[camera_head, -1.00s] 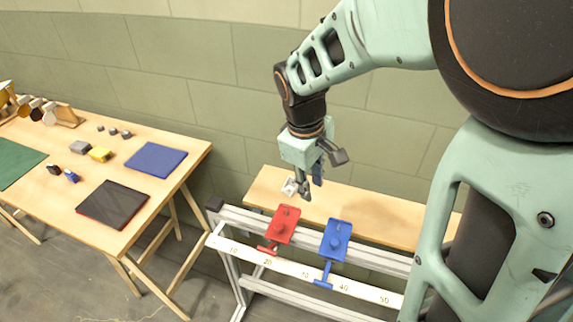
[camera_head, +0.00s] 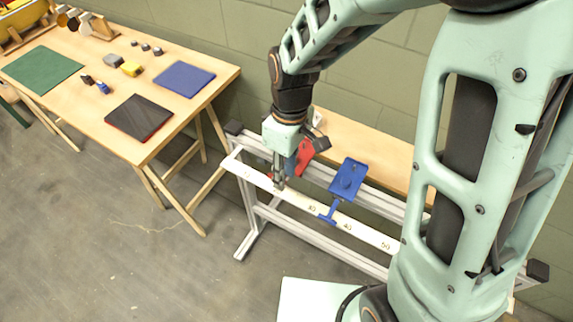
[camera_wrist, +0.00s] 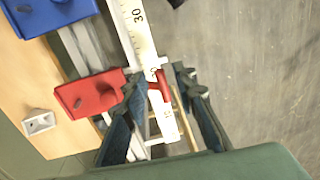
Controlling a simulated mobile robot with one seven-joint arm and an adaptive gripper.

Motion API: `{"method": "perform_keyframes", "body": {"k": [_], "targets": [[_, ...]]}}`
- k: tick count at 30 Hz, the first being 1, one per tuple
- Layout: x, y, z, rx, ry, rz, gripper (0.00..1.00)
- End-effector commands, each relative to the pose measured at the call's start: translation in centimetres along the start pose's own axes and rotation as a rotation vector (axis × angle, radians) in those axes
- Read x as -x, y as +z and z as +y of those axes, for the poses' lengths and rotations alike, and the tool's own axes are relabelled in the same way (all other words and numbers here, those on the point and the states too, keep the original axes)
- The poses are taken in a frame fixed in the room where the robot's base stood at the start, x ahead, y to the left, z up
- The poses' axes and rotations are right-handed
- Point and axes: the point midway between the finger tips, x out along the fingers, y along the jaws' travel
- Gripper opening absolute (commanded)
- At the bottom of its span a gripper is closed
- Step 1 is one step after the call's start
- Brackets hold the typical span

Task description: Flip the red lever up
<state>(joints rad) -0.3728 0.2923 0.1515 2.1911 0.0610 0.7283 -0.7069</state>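The red lever's base plate (camera_head: 306,152) is on the frame, partly hidden behind my gripper in the head view. In the wrist view the red plate (camera_wrist: 90,93) is left of the fingers, and the red lever's handle (camera_wrist: 160,84) shows between them, over the white ruler strip. My gripper (camera_head: 279,184) points down at the front of the frame by the red lever. In the wrist view its two fingers (camera_wrist: 160,82) are apart, one on each side of the handle. I cannot tell whether either finger touches it.
A blue lever (camera_head: 347,180) sits right of the red one, its handle hanging over the numbered strip (camera_head: 374,235). A wooden board (camera_head: 375,150) lies behind the frame (camera_head: 315,226). A table (camera_head: 165,140) with pads and small blocks stands left. Open floor is in front.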

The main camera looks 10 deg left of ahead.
Motion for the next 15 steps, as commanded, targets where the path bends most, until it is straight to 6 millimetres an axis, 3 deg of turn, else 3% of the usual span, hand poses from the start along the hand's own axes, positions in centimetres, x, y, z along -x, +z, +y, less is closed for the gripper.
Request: {"method": "perform_keyframes", "body": {"k": [6,15], "targets": [[-3.0,0.0,0.0,0.000,0.000,-0.001,0.26],[-3.7,0.0,0.1,-0.001,0.002,0.001,0.26]]}}
